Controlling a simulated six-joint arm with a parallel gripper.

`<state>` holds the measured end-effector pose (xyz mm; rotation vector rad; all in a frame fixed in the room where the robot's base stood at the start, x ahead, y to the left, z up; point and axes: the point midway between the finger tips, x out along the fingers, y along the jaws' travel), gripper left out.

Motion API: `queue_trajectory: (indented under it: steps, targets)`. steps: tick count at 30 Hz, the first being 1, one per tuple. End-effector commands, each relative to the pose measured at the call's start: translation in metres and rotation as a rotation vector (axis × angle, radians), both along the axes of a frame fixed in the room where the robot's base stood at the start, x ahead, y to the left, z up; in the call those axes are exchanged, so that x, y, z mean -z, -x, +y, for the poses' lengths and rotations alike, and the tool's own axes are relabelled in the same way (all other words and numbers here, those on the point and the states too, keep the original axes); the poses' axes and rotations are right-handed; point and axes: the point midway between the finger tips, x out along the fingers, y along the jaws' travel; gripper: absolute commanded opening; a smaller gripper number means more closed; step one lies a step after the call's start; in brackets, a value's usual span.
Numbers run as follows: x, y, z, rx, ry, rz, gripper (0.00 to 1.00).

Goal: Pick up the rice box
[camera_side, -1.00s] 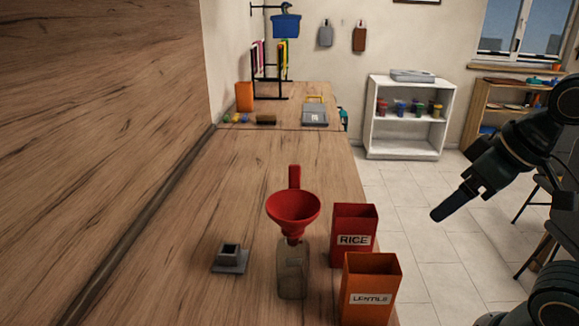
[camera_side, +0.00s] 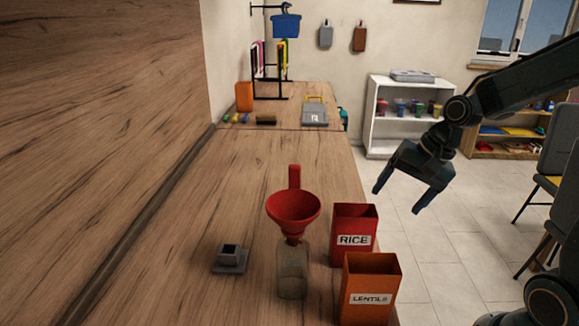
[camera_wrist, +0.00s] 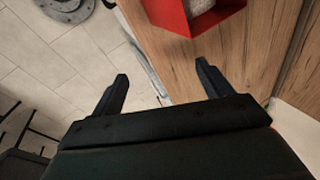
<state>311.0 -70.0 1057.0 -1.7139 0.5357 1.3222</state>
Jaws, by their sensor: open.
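The rice box (camera_side: 354,236) is a red, open-topped box with a white RICE label. It stands upright near the right edge of the wooden counter in the side view. In the wrist view, a red open box (camera_wrist: 190,14) with pale contents shows at the top edge, partly cut off; its label is not visible there. My gripper (camera_side: 396,201) is open and empty, above and to the right of the rice box, apart from it and out past the counter edge. Its two dark fingers also show in the wrist view (camera_wrist: 160,84).
An orange lentils box (camera_side: 370,290) stands just in front of the rice box. A red funnel (camera_side: 293,210) sits on a clear bottle (camera_side: 292,272) to the left. A small grey holder (camera_side: 230,259) is further left. The counter (camera_side: 240,180) behind these is clear.

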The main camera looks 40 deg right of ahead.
Motion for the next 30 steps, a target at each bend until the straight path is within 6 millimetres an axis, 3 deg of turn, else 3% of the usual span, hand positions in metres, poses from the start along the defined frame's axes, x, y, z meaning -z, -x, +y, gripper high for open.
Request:
queue_trajectory:
  steps: [3,12,21,30]
  targets:
    - [0.023,0.0,-0.001,0.062,-0.112,0.051,0.78]
    - [0.063,0.005,0.009,0.187,-0.393,0.147,0.78]
    - [0.085,0.009,0.019,0.315,-0.664,0.217,0.78]
    - [0.094,0.013,0.026,0.441,-0.938,0.273,0.78]
